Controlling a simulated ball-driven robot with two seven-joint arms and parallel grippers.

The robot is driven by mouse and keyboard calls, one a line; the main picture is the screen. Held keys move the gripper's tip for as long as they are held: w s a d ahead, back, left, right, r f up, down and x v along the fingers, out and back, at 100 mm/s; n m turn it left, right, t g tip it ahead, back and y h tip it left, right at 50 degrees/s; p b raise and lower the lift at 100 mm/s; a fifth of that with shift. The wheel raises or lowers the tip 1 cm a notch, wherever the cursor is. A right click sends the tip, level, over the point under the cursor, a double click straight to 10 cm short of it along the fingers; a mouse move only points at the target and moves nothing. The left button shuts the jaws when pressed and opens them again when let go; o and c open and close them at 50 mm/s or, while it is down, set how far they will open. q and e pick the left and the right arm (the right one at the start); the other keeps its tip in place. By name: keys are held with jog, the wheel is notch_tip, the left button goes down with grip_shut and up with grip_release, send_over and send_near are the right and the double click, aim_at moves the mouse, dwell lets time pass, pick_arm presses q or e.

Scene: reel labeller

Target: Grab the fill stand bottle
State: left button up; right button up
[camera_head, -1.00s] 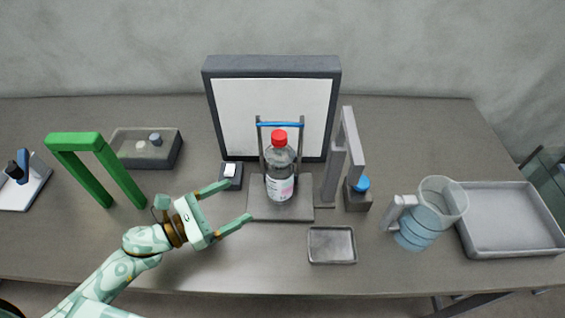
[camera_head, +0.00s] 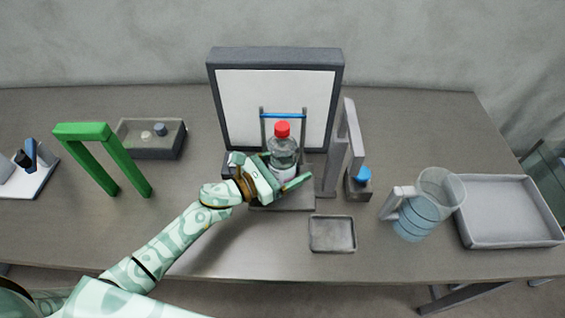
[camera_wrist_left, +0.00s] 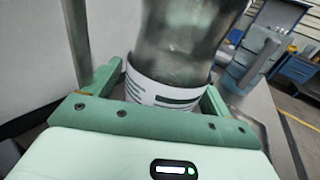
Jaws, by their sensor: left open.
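The fill stand bottle (camera_head: 283,147) is clear with a red cap and a pale label. It stands upright on the grey base of the fill stand (camera_head: 290,208), in front of a blue crossbar. My left gripper (camera_head: 289,178) is open around the lower part of the bottle, with a finger on either side. In the left wrist view the bottle (camera_wrist_left: 180,50) and its label rise between the two fingers (camera_wrist_left: 160,95). Whether the fingers touch the bottle cannot be told. My right gripper is not in view.
A white panel with a dark frame (camera_head: 276,52) stands behind the bottle. A grey post (camera_head: 334,160) and a blue-capped block (camera_head: 359,187) stand right of it. A jug (camera_head: 418,215), small tray (camera_head: 333,249) and large tray (camera_head: 510,240) lie further right. A green arch (camera_head: 82,131) stands left.

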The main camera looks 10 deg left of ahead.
pick_arm(q)
jog(key=shift+c, duration=0.2)
jog(key=c, duration=1.1)
jog(key=shift+c, duration=1.4)
jog(key=shift+r, duration=0.15)
